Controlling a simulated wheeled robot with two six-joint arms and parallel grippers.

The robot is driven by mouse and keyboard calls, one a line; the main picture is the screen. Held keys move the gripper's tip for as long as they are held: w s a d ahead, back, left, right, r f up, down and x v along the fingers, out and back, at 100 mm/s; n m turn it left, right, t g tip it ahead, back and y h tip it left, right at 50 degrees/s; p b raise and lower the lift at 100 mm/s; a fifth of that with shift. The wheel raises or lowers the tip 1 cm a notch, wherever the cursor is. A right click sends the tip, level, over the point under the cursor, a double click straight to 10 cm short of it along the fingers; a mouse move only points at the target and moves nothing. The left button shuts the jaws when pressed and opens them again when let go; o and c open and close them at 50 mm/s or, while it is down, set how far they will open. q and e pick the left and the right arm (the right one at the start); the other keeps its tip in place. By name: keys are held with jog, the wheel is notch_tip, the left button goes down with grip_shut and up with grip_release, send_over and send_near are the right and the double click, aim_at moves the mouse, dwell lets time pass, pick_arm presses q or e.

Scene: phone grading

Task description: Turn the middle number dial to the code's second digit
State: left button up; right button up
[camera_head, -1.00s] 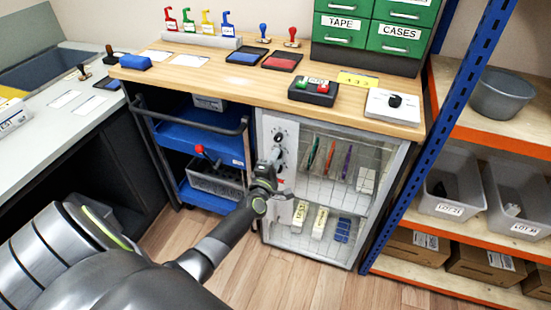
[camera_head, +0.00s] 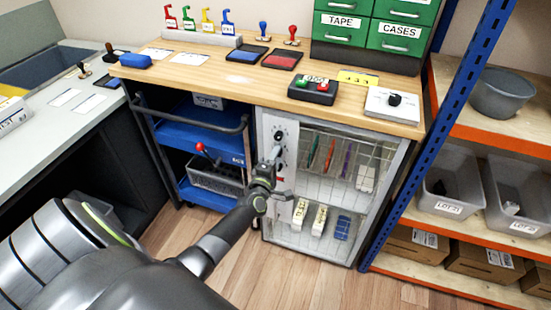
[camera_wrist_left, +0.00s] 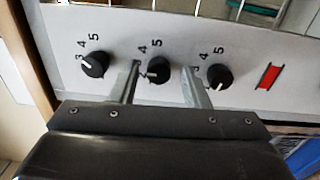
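Three black number dials sit in a row on the white panel of the cabinet (camera_head: 267,208). In the left wrist view they are the left dial (camera_wrist_left: 95,64), the middle dial (camera_wrist_left: 158,69) and the right dial (camera_wrist_left: 219,77). My left gripper (camera_wrist_left: 160,82) is open, with one finger on each side of the middle dial and a visible gap to it on both sides. The middle dial's pale pointer faces left; the digit there is partly hidden. A yellow code note (camera_head: 358,79) lies on the bench top; its digits are too small to read surely. My right gripper is not in view.
A red rectangle (camera_wrist_left: 269,76) is on the panel right of the dials. The cabinet's wire-fronted door is beside the panel. A blue trolley (camera_head: 205,135) stands left of the cabinet, and a blue and orange shelf (camera_head: 390,195) stands right. A button box (camera_head: 314,90) is on the bench.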

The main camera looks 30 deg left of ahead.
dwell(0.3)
pick_arm(q)
jog(key=v, duration=1.7)
jog(key=shift+s+f+b, duration=0.1)
jog(key=shift+s+b, duration=0.1)
jog(key=shift+b, duration=0.15)
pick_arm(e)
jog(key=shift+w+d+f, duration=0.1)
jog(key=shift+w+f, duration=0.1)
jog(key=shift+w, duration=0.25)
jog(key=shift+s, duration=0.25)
